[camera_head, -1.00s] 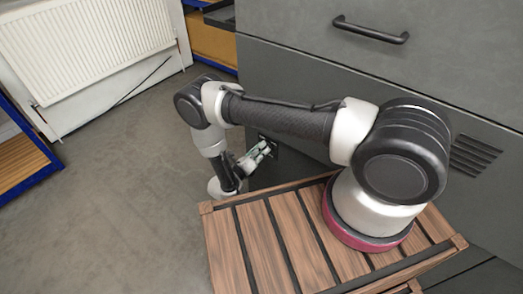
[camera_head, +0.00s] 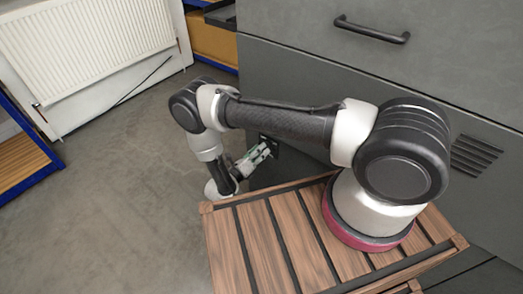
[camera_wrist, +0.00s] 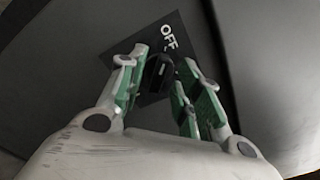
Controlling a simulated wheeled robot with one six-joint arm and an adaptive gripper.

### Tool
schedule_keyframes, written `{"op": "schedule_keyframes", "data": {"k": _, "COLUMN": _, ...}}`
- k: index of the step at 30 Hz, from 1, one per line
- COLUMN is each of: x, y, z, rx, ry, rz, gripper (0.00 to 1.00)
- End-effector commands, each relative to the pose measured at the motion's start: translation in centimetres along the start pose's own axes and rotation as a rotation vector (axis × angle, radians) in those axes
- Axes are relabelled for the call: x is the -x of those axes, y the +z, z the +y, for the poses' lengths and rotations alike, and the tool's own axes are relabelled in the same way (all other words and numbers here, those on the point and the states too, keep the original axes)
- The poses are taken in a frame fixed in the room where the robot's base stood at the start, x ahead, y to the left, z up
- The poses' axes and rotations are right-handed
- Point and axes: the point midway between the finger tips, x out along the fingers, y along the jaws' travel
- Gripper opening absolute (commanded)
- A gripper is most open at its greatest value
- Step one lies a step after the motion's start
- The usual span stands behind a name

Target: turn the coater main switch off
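The main switch is a black rotary knob (camera_wrist: 157,73) on a dark square plate (camera_wrist: 183,42) with the white word OFF near its upper edge. My gripper (camera_wrist: 161,66) faces the plate in the wrist view, with one green-padded finger on each side of the knob. The fingers are apart, with the knob between their tips. A gap shows on the right side; whether the left finger touches is unclear. The knob's exact pointing is hard to read. In the head view my gripper (camera_head: 262,153) is at the grey cabinet's lower front, largely covering the plate.
The grey cabinet (camera_head: 300,80) has a black drawer handle (camera_head: 371,30) and vent slots (camera_head: 475,157). My arm reaches past a slatted wooden top (camera_head: 262,245). A white radiator (camera_head: 85,40) and blue-framed shelf (camera_head: 22,150) stand left. The floor between is clear.

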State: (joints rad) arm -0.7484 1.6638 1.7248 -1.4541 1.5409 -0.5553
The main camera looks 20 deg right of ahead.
Motion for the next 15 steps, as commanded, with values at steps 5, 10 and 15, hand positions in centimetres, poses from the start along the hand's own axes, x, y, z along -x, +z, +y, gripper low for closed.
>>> {"op": "schedule_keyframes", "data": {"k": 5, "x": 4.1, "y": 0.1, "z": 0.1, "rx": 0.0, "ry": 0.005, "rz": -0.005, "gripper": 0.34}}
{"op": "schedule_keyframes", "data": {"k": 10, "x": 7.7, "y": 0.0, "z": 0.1, "rx": 0.0, "ry": 0.004, "rz": -0.003, "gripper": 0.34}}
{"op": "schedule_keyframes", "data": {"k": 15, "x": 9.9, "y": 0.0, "z": 0.1, "rx": 0.0, "ry": 0.002, "rz": -0.002, "gripper": 0.34}}
